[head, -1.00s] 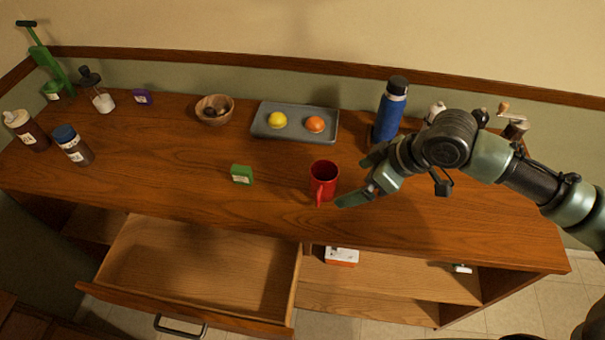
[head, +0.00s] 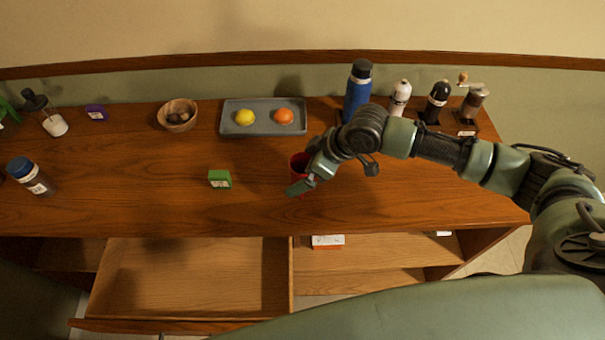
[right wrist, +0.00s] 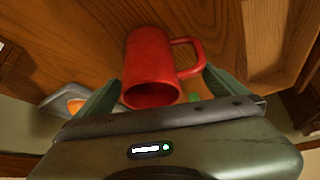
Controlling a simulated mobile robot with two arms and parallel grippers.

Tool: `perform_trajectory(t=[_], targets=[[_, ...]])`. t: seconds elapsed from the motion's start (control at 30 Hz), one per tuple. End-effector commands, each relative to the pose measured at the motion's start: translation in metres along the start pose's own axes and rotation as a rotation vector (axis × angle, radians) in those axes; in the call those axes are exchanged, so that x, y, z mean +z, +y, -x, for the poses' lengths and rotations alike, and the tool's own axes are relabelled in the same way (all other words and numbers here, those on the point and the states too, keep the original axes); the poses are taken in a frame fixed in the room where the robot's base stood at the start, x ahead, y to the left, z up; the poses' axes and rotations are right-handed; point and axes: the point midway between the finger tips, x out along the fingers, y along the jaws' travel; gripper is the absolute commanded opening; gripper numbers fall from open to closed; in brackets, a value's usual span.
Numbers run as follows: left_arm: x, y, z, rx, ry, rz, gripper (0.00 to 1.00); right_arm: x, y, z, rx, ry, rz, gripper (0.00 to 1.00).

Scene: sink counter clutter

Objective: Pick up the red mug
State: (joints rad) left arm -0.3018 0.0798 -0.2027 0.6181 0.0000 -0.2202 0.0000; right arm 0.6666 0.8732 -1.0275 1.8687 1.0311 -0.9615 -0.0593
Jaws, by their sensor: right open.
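The red mug (head: 299,161) stands on the wooden counter (head: 130,180), partly hidden by my right gripper (head: 305,170) in the head view. In the right wrist view, the red mug (right wrist: 150,62) lies between the two spread fingers of the right gripper (right wrist: 163,88). Its dark opening faces the camera and its handle points right, close to the right-hand finger. The gripper is open, with the fingers at either side of the mug; contact cannot be made out. My left gripper is not in view.
A grey tray (head: 232,128) with a lemon (head: 244,117) and an orange (head: 283,116) lies behind the mug. A blue bottle (head: 357,95) and several grinders stand behind the arm. A green box (head: 219,179) sits left of the mug. An open drawer (head: 185,280) is below.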

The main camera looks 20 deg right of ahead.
Motion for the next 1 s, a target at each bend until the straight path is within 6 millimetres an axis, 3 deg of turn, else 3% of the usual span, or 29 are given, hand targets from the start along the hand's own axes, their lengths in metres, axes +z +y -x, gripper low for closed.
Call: perform_trajectory(t=[0.17, 0.2, 0.5, 1.0], targets=[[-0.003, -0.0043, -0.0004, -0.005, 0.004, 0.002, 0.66, 0.0004, 0.0001, -0.0007, 0.0, 0.0, 0.0, 1.0], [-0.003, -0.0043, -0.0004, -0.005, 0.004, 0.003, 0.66, 0.0004, 0.0, -0.0006, 0.0, 0.0, 0.0, 0.94], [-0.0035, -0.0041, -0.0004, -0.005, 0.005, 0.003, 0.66, 0.0012, -0.0003, -0.0008, -0.001, -0.002, 0.0, 0.11], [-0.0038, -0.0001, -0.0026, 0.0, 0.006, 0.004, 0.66, -0.0058, 0.0006, 0.0089, 0.001, 0.0, 0.0, 0.1]])
